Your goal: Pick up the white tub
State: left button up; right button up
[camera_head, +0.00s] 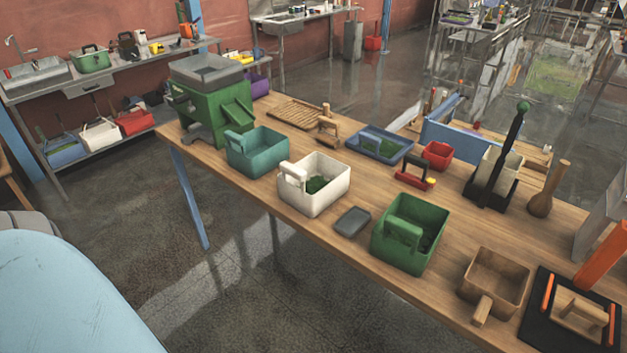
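The white tub (325,195) stands upright on the wooden table, near its front edge. It is an open box with a white handle at its left side and some dark green stuff inside. A teal tub (262,153) stands to its left and a green tub (408,237) to its right, both apart from it. Neither of my grippers is in view, and nothing is touching the white tub.
The wooden table (270,207) also bears a green machine (208,112), a small grey tray (352,221), a blue tray (379,146), a red box (437,155) and a wooden scoop box (494,282). Open floor lies in front.

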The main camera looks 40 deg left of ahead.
aim_at(311, 185)
jog(key=u, duration=1.25)
jog(key=z, duration=1.3)
jog(key=u, duration=1.3)
jog(key=z, duration=0.2)
